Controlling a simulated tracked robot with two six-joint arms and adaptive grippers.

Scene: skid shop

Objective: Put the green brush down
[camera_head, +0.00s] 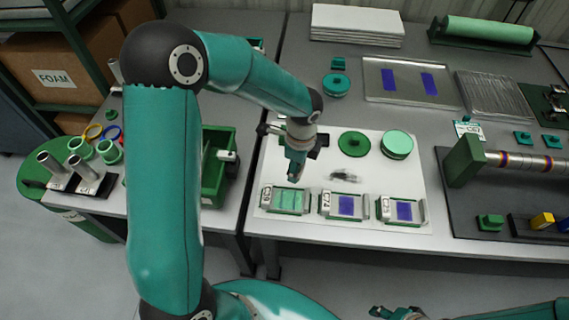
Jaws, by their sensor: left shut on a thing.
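My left gripper (297,158) hangs over the left part of the white mat (280,153), just behind the left tray. It is shut on the green brush (295,170), which points down; the gripper and wrist hide much of it. I cannot tell whether its lower end touches the mat. My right gripper (396,312) shows only in part at the bottom edge, away from the table, and its jaws are unclear.
Three small labelled trays, left (286,201), middle (343,206) and right (401,211), line the mat's front. A dark green disc (354,143), a lighter green round tub (397,144) and a small dark item (345,176) lie behind them. A green bin (216,170) stands left.

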